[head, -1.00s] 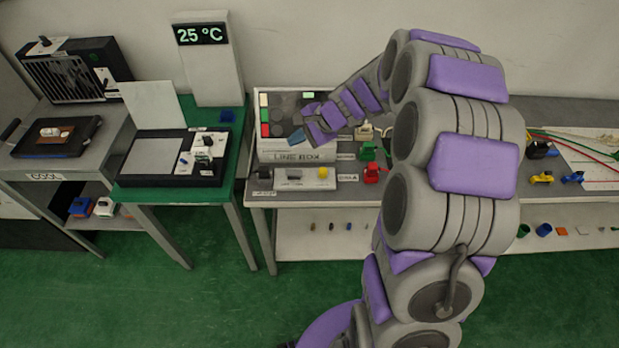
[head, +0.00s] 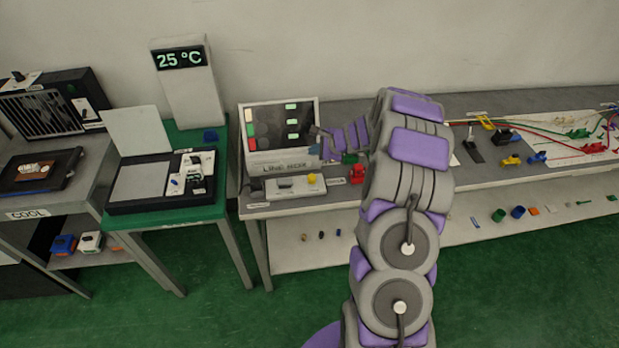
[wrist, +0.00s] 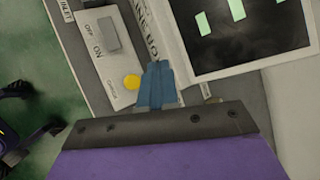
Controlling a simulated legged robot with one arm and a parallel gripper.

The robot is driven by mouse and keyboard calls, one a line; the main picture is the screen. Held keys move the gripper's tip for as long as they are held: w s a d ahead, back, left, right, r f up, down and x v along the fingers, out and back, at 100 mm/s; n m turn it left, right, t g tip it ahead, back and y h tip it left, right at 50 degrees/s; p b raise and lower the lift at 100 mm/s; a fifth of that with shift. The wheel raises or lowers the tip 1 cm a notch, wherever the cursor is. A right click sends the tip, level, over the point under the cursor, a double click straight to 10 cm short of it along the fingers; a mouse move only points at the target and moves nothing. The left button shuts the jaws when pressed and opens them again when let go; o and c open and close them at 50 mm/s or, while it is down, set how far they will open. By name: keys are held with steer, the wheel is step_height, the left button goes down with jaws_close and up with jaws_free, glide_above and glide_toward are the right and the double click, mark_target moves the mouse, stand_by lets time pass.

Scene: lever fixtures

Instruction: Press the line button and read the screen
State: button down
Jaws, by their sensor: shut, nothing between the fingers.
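The line box (head: 284,168) stands on the grey bench with a tilted dark screen (head: 272,135). The screen has cream, green and red blocks down its left edge and three pale green bars on its right; the bars also show in the wrist view (wrist: 238,10). In front lies a pale control panel (head: 290,189) with a grey ON/OFF switch (wrist: 108,35) and a round yellow button (wrist: 131,82), also in the head view (head: 312,179). My gripper (wrist: 157,70) has its blue fingers shut and empty, just right of the button in the wrist view. I cannot tell its height above the panel.
A red block (head: 356,173) sits right of the panel. Toggle fixtures and wires (head: 560,135) lie further right. A green table (head: 215,205) with a hot-plate-like unit and a 25 °C display (head: 180,58) stands left. Green floor is open in front.

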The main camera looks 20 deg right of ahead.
steer(key=a+f+b, duration=0.1)
steer(key=f+b, duration=0.2)
steer(key=shift+a+f, duration=0.1)
steer(key=shift+a, duration=0.3)
steer(key=b, duration=0.3)
glide_above(314, 177)
steer(key=f, duration=0.4)
steer(key=shift+d+f, duration=0.25)
steer(key=shift+d, duration=0.15)
steer(key=shift+f+b, duration=0.4)
steer(key=shift+a+f, duration=0.1)
steer(key=shift+a, duration=0.85)
steer(key=shift+d, duration=0.9)
steer(key=shift+a, duration=0.7)
steer(key=shift+d, duration=0.55)
steer(key=shift+a, duration=0.45)
steer(key=shift+d+f, duration=0.1)
steer(key=shift+d, duration=0.1)
